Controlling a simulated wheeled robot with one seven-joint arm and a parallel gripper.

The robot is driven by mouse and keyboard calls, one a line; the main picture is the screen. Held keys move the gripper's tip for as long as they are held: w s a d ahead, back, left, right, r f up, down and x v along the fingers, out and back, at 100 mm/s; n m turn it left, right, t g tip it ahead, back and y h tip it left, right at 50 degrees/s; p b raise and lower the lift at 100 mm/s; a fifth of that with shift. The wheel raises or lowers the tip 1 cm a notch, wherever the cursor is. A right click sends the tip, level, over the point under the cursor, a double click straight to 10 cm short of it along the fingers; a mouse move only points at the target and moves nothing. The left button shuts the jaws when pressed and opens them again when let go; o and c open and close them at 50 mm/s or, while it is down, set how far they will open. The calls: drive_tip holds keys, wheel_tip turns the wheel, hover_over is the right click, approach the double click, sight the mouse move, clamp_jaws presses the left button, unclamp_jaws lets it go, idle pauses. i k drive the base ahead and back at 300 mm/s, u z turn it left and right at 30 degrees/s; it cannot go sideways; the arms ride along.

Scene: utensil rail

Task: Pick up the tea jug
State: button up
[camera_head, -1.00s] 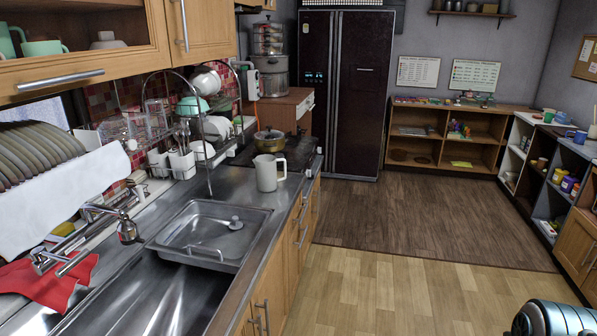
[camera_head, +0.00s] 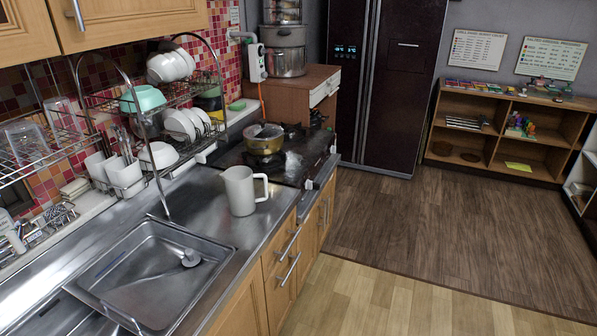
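The tea jug (camera_head: 240,191) is a white jug with a handle on its right side. It stands upright on the steel counter (camera_head: 205,203), between the sink and the stove, near the counter's front edge. Nothing hides it. My gripper is not in view.
The sink (camera_head: 150,275) lies in front of the jug. A dish rack (camera_head: 165,120) with bowls and cups stands behind it to the left. A brass pot (camera_head: 264,139) sits on the stove just beyond. The wooden floor (camera_head: 420,235) to the right is clear.

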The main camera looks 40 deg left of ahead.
sight(245, 191)
drive_tip(key=u, duration=0.2)
drive_tip(key=i, duration=1.55)
drive_tip(key=u, duration=1.35)
drive_tip(key=i, duration=0.95)
drive_tip(key=u, duration=1.25)
drive_tip(key=i, duration=0.35)
drive_tip(key=u, duration=0.1)
